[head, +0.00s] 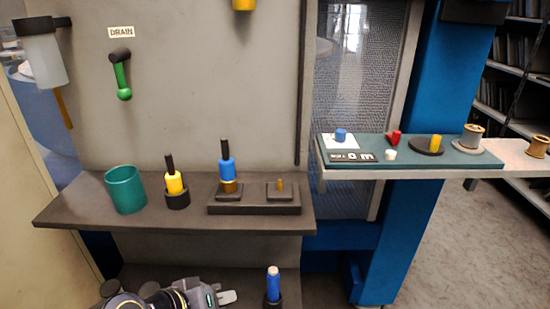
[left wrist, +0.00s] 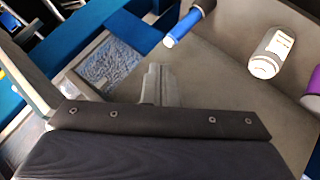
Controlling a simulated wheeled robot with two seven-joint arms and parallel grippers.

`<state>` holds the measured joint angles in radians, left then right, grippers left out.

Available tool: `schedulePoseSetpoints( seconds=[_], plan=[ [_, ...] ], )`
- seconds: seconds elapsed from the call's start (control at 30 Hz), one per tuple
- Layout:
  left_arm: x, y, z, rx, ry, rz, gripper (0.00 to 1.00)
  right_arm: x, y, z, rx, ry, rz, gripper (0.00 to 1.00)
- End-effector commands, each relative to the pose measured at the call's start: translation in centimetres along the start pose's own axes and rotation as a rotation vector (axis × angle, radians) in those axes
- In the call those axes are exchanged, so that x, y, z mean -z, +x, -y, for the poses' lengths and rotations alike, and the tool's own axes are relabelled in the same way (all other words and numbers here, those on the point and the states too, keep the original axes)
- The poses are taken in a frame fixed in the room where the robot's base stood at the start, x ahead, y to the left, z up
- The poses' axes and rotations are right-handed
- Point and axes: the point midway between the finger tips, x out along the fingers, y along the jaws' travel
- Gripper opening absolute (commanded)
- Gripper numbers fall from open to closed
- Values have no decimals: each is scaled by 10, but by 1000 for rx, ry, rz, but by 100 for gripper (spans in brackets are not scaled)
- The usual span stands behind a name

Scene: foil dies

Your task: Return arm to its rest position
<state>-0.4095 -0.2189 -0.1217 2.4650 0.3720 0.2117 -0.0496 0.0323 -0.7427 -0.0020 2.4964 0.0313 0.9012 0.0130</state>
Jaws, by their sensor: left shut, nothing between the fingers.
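My left gripper (head: 228,297) shows at the bottom of the head view, its arm coming in from the lower left. Its fingers are together and empty, to the left of a blue cylinder with a pale top (head: 273,284) that stands in a dark holder on the lower shelf. In the left wrist view, the gripper's fingers (left wrist: 160,85) point away from the dark wrist plate. A blue cylinder (left wrist: 183,27) lies beyond them at the top, apart from the fingers. My right gripper does not show.
The dark upper shelf (head: 70,214) holds a green cup (head: 125,190), a yellow-handled tool (head: 175,184) and a blue-handled tool (head: 227,166) on a two-pad block (head: 255,207). A side shelf (head: 480,160) at right holds small items. A white bottle (left wrist: 271,54) shows in the left wrist view.

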Motion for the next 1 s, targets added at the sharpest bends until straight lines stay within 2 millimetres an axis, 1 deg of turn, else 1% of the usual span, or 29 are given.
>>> schedulePoseSetpoints(
  seconds=[0.03,0.1,0.27,0.5,0.53,0.77,0.87,0.97,1.0],
  plan=[
    [0,-20,11,12,0,3,0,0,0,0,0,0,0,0],
    [-8,-39,22,39,13,29,0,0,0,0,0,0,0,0],
    [-27,-76,48,126,25,75,0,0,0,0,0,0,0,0],
    [-61,-123,83,301,8,136,0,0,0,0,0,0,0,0],
    [-51,-131,70,290,12,141,0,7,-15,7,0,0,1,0],
    [-24,-162,38,284,14,144,0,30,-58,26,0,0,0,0],
    [-10,-179,22,283,14,143,0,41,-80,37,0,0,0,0],
    [8,-200,2,282,14,143,0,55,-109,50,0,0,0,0],
    [17,-210,-8,282,14,143,0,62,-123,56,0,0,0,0]
  ],
)
